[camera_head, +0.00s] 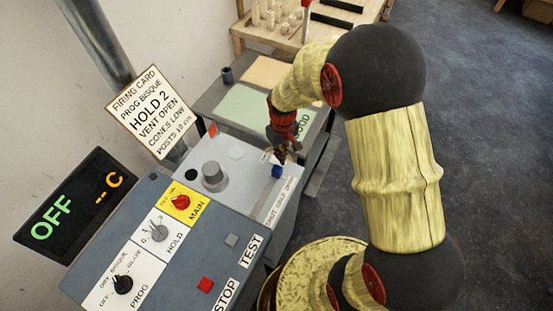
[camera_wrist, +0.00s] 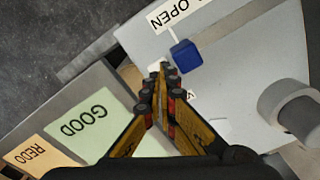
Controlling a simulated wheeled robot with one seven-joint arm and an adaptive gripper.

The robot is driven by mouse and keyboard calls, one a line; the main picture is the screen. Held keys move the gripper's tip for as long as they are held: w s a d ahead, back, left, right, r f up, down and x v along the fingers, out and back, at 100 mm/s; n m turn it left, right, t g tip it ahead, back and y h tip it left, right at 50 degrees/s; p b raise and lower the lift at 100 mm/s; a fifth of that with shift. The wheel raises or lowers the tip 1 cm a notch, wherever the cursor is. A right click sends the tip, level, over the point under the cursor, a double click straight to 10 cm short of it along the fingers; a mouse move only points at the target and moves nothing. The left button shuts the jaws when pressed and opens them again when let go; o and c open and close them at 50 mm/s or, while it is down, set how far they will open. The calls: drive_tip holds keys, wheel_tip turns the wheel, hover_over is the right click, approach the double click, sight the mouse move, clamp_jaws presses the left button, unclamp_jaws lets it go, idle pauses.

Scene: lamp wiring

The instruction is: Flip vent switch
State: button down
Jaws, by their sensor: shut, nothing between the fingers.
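The vent switch appears to be the blue block-shaped lever (camera_head: 277,171) on the light grey panel (camera_head: 235,190). In the wrist view the blue lever (camera_wrist: 186,55) stands beside a white label (camera_wrist: 178,14) that reads "OPEN" at its visible end. My gripper (camera_head: 281,158) is shut and empty, pointing down close to the lever. In the wrist view its fingertips (camera_wrist: 162,68) are just left of and below the lever. I cannot tell whether they touch it. A small pale patch shows behind the fingertips, and part of another label is hidden by the fingers.
A grey cylindrical knob (camera_head: 214,177) stands on the same panel. The blue-grey control box (camera_head: 190,260) carries a red MAIN switch (camera_head: 181,201), HOLD and PROG dials, and a red STOP button (camera_head: 205,284). A firing card (camera_head: 152,112) stands behind. GOOD and REDO mats lie beyond the panel.

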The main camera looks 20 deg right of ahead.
drive_tip(key=shift+r+p, duration=1.5)
drive_tip(key=shift+r, duration=0.75)
drive_tip(key=shift+s+f, duration=0.1)
drive_tip(key=shift+s, duration=0.2)
drive_tip(key=s+r+m+t, duration=0.1)
drive_tip(key=s+r+t, duration=0.1)
drive_tip(key=s+r, duration=0.4)
drive_tip(key=s+r+m+t, duration=0.1)
drive_tip(key=s+r, duration=0.5)
drive_tip(key=r, duration=0.7)
drive_tip(key=s+r+m+t, duration=0.1)
drive_tip(key=s+r+t, duration=0.1)
drive_tip(key=s+r, duration=0.5)
wheel_tip(320, 180, up, 3)
drive_tip(key=shift+r+t, duration=0.2)
drive_tip(key=shift+t, duration=0.1)
